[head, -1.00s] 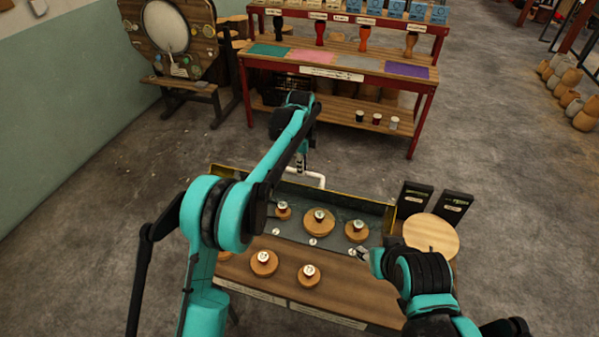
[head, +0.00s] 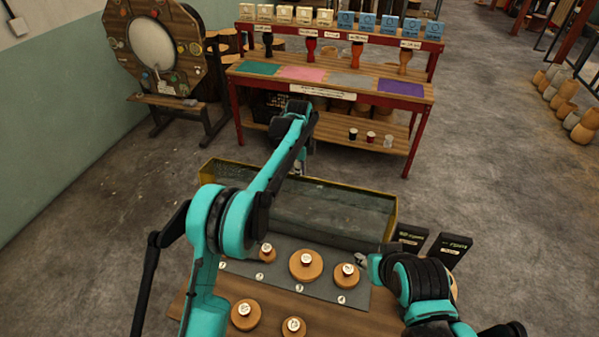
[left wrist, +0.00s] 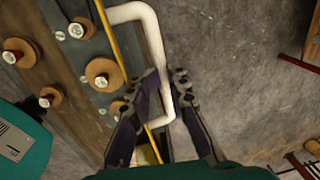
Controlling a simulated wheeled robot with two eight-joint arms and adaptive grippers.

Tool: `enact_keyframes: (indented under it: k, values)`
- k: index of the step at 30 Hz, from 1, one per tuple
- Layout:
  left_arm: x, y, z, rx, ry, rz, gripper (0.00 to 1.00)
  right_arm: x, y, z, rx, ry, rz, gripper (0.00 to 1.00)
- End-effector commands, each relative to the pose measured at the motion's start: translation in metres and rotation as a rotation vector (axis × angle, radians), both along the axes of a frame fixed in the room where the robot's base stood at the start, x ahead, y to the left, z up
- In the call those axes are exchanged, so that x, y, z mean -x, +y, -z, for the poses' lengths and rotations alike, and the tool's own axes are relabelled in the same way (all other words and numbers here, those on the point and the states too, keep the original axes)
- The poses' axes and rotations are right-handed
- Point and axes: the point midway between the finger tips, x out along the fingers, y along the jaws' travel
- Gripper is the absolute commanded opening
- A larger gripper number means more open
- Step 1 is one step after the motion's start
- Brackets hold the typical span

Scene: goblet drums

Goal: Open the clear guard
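The clear guard (head: 345,185) is a see-through panel with a yellow edge along the far side of the wooden table. In the left wrist view its yellow edge (left wrist: 118,62) runs beside a white bracket-shaped handle (left wrist: 152,38). My left gripper (left wrist: 166,76) has its two fingers apart, with the handle's bar between the fingertips. A small gap seems to show, and firm contact cannot be made out. In the head view the left gripper (head: 302,172) is beyond the guard's far edge, partly hidden by its arm. My right gripper (head: 362,259) is near the table's right side, small and partly hidden.
Several wooden discs with knobs, such as the large one (head: 306,265), lie on the table's dark mat (head: 320,285). Two black boxes (head: 447,249) stand at the right. A red-framed shelf (head: 330,85) stands behind. Grey floor between is clear.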

Motion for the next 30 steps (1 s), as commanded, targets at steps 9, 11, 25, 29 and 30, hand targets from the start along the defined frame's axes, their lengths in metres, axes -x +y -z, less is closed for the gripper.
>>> enact_keyframes:
  k: [9, 11, 25, 29, 30]
  values:
    - [-0.0023, -0.0057, 0.0224, 0.005, 0.003, -0.005, 0.0, -0.0002, 0.0, 0.0041, 0.0, 0.0, 0.0, 0.4]
    - [-0.0025, -0.0058, 0.0226, 0.005, 0.003, -0.005, 0.0, -0.0001, 0.0, 0.0042, 0.0, 0.0, 0.0, 0.4]
    - [-0.0031, -0.0069, 0.0232, 0.007, 0.0, -0.004, 0.34, -0.0002, 0.0, 0.0045, 0.0, 0.0, 0.0, 0.4]
    - [-0.0031, -0.007, 0.0214, 0.007, -0.002, -0.004, 0.34, -0.0002, 0.0, 0.0045, 0.0, 0.0, 0.0, 0.4]
    - [-0.0027, -0.0069, 0.0189, 0.007, -0.002, -0.004, 0.34, -0.0002, 0.0, 0.0045, 0.0, 0.0, 0.0, 0.4]
